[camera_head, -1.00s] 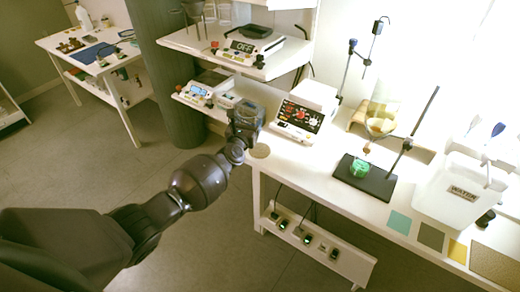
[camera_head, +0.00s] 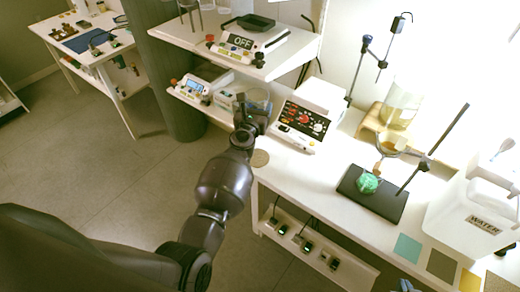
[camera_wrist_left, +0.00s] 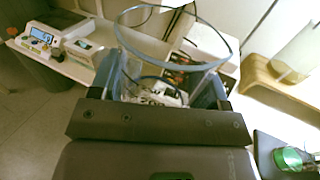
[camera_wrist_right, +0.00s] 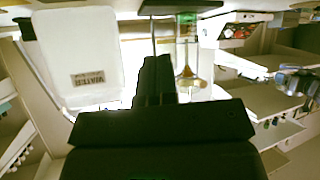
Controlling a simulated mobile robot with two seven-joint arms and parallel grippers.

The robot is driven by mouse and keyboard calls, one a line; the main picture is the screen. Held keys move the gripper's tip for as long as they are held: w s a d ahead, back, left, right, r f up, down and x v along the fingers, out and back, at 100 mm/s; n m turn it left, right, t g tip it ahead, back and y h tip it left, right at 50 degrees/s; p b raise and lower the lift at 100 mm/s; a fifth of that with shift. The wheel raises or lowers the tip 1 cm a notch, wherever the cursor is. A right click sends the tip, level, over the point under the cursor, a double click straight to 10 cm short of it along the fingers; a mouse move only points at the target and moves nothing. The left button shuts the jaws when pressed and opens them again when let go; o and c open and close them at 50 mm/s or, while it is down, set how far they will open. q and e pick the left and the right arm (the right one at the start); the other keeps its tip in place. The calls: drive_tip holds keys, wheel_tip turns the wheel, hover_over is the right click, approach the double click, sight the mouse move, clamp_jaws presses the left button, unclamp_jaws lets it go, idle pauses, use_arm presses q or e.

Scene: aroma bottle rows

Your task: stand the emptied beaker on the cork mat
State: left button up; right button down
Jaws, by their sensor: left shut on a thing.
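My left gripper (camera_head: 252,112) is shut on a clear glass beaker (camera_head: 256,97) above the left end of the bench. In the left wrist view the beaker's wide rim (camera_wrist_left: 233,60) faces the camera between the fingers (camera_wrist_left: 165,95); I see no liquid in it. A round tan disc (camera_head: 260,158) lies at the bench's front left edge, just below the gripper in the picture. A speckled brown square mat (camera_head: 495,283) is cut off at the bottom right. I cannot tell which is the cork mat. My right gripper (camera_wrist_right: 157,75) looks shut and empty in the right wrist view.
A panel device (camera_head: 303,120) stands right of the beaker. A shelf with a balance (camera_head: 240,42) is behind. A stand base (camera_head: 372,194) with a green item, a water tank (camera_head: 465,215), and teal (camera_head: 407,249), grey-brown and yellow mats lie right.

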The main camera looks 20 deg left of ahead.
use_arm(q)
drive_tip(key=shift+w+f, duration=0.1)
drive_tip(key=shift+f, duration=0.1)
drive_tip(key=shift+f+b, duration=0.25)
drive_tip(key=shift+b, duration=0.2)
drive_tip(key=f+b, duration=0.6)
drive_tip(key=f, duration=0.1)
drive_tip(key=f+b, duration=0.6)
drive_tip(key=f, duration=0.1)
drive_tip(key=shift+s+f, duration=0.2)
drive_tip(key=shift+f, duration=0.2)
drive_tip(key=shift+f+b, duration=0.15)
drive_tip(key=shift+b, duration=0.2)
drive_tip(key=shift+f, duration=0.15)
wheel_tip(320, 180, down, 3)
drive_tip(key=b, duration=0.2)
drive_tip(key=shift+f+b, duration=0.2)
drive_tip(key=shift+b, duration=0.1)
drive_tip(key=shift+f, duration=0.35)
drive_tip(key=shift+b, duration=0.3)
drive_tip(key=shift+r, duration=0.2)
drive_tip(key=shift+f, duration=0.25)
drive_tip(key=o, duration=1)
drive_tip(key=shift+r, duration=0.1)
use_arm(e)
wheel_tip(320, 180, down, 16)
drive_tip(key=g, duration=0.1)
drive_tip(key=shift+s+a+r, duration=0.15)
drive_tip(key=shift+s+a, duration=0.05)
drive_tip(key=shift+a, duration=0.2)
